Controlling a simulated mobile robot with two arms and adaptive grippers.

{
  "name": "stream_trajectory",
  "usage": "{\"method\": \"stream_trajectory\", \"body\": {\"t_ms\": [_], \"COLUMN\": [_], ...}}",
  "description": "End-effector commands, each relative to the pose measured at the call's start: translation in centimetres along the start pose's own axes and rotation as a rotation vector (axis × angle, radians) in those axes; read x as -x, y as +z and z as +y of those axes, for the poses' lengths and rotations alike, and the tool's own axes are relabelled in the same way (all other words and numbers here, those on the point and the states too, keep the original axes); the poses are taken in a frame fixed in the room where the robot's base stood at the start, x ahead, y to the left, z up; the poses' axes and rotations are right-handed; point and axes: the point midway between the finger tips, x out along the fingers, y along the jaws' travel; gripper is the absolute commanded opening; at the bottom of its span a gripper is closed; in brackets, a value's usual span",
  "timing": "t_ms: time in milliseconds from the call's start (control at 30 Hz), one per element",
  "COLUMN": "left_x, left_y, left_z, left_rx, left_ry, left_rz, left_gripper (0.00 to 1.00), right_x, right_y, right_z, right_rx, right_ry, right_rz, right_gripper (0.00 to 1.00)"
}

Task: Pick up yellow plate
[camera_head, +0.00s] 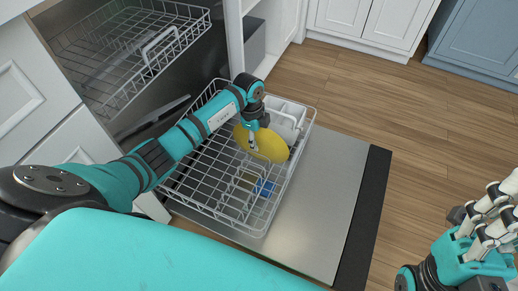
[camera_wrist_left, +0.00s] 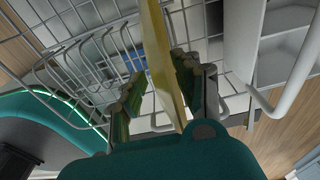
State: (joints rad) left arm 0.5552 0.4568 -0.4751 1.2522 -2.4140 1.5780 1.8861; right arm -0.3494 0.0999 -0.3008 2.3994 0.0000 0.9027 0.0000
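The yellow plate (camera_head: 268,147) stands on edge, tilted, in the pulled-out dishwasher rack (camera_head: 237,217). My left gripper (camera_head: 252,142) is at the plate's upper left edge. In the left wrist view the plate (camera_wrist_left: 160,50) shows as a thin yellow strip between the two fingers of my left gripper (camera_wrist_left: 163,88). The fingers are apart, with a gap visible on each side of the plate. The gripper's arm hides part of the rack. My right gripper (camera_head: 484,228) is at the lower right, away from the rack; its finger opening is unclear.
White dishes (camera_head: 287,119) stand behind the plate in the rack. A small blue item (camera_head: 264,188) lies in the rack's front part. The upper rack (camera_head: 130,50) is at the top left. The open dishwasher door (camera_head: 335,190) lies flat on the right, with bare wooden floor beyond.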

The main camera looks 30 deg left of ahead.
Motion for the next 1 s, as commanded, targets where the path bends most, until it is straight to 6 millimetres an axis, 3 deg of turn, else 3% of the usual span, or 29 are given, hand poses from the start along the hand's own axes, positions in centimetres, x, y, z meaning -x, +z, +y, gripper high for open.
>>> {"method": "stream_trajectory", "body": {"t_ms": [300, 567, 1000], "left_x": [-0.45, -0.43, -0.30], "left_y": [0.01, 0.02, 0.00], "left_z": [-0.06, -0.05, -0.15], "left_rx": [0.000, 0.000, 0.000], "left_ry": [-0.002, -0.002, -0.005], "left_rz": [0.000, 0.000, 0.001], "left_gripper": [0.31, 0.00, 0.00], "right_x": [0.18, 0.18, 0.17], "right_y": [0.06, 0.07, 0.08], "right_z": [0.01, 0.00, 0.00], "right_rx": [0.001, 0.000, 0.000], "right_ry": [0.000, 0.000, 0.000], "right_rz": [-0.002, -0.002, -0.003], "right_gripper": [0.34, 0.34, 0.34]}}
